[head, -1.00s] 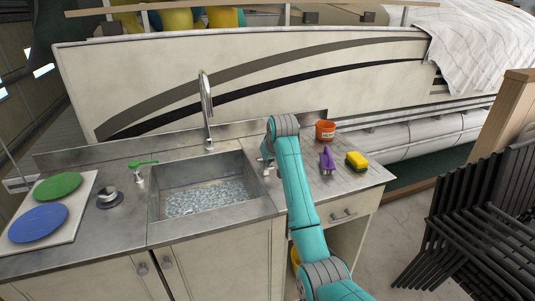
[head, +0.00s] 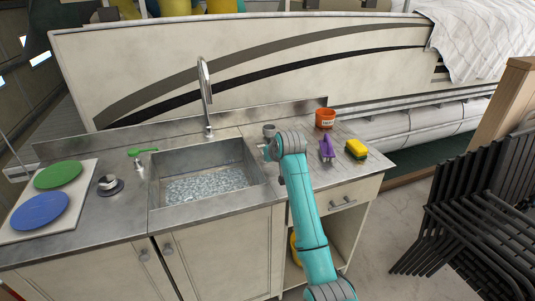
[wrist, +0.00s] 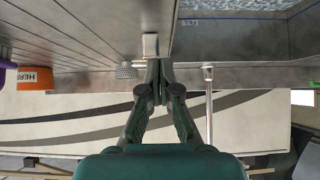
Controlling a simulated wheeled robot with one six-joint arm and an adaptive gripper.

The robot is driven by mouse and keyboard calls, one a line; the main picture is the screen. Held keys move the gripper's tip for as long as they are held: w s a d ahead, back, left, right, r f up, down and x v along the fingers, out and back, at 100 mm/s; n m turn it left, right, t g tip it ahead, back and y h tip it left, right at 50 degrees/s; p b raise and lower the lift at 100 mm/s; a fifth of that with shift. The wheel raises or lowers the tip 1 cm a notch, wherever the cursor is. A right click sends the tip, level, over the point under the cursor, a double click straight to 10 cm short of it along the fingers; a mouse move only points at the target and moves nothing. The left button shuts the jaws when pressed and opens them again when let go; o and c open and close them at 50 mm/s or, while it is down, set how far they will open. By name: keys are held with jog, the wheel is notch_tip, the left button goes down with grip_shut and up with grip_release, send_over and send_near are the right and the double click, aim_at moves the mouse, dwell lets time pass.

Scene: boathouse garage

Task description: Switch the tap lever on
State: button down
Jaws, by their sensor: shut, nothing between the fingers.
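The curved metal tap (head: 206,95) stands behind the sink (head: 205,180); its spout also shows in the wrist view (wrist: 209,115). A pale lever-like piece (wrist: 150,45) stands on the counter just right of the sink, at my fingertips. A green-handled lever-like piece (head: 143,151) sits on a pale post left of the sink; I cannot tell which is the tap lever. My gripper (head: 264,150) is shut and empty at the sink's right edge; its closed fingers show in the wrist view (wrist: 157,75). I cannot tell whether they touch the pale piece.
A small grey knurled cylinder (head: 269,130) stands just behind my gripper. To the right are an orange pot (head: 325,119), a purple object (head: 326,148) and a yellow sponge (head: 356,149). Plates (head: 40,210) lie on a board at left. Black chairs (head: 480,215) stand at right.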

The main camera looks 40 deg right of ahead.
jog(key=shift+s+f+t, duration=0.15)
jog(key=shift+f+t, duration=0.35)
jog(key=shift+a+f, duration=0.1)
jog(key=shift+f, duration=0.25)
jog(key=shift+r, duration=0.1)
jog(key=shift+r, duration=0.7)
jog(key=shift+r, duration=0.1)
